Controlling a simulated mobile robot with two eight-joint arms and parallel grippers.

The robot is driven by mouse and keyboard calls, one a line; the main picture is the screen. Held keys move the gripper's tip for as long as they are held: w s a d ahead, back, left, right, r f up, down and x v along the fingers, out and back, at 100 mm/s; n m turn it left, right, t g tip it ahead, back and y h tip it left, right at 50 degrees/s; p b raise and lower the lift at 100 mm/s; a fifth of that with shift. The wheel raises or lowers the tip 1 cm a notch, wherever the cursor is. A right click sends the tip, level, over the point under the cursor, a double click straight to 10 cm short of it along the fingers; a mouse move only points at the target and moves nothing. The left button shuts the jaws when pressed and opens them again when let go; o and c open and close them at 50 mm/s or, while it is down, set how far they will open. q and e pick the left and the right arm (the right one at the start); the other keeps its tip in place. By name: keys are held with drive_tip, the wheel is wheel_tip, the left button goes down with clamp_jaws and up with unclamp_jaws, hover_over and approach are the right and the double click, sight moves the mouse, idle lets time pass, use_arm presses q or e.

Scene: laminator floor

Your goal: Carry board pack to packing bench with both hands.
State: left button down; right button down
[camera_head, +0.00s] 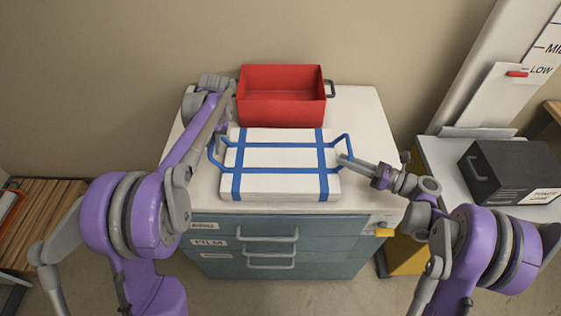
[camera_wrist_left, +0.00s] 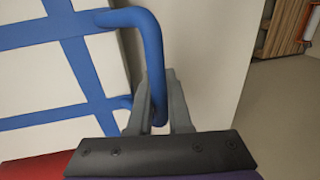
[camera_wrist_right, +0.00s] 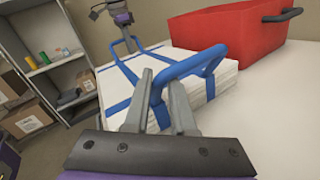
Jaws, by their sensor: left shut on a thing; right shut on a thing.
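The board pack (camera_head: 272,166) is a flat white stack bound with blue straps, with a blue loop handle on each side. It lies on the white top of a drawer cabinet (camera_head: 203,190). My left gripper (camera_head: 220,138) is at the pack's left handle, partly hidden behind my own arm; the left wrist view shows its fingers (camera_wrist_left: 160,108) shut around the blue handle (camera_wrist_left: 148,50). My right gripper (camera_head: 342,159) is at the right handle; the right wrist view shows its fingers (camera_wrist_right: 164,98) around that handle (camera_wrist_right: 190,64). No packing bench can be made out for certain.
A red bin (camera_head: 282,97) stands right behind the pack. A black box (camera_head: 510,172) sits on a lower grey surface at the right. Shelves with cartons (camera_wrist_right: 45,85) show in the right wrist view. Clear cabinet top lies right of the pack.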

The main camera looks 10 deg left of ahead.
use_arm(q)
drive_tip(key=shift+r, duration=0.1)
use_arm(e)
drive_tip(key=shift+r, duration=0.1)
idle(0.4)
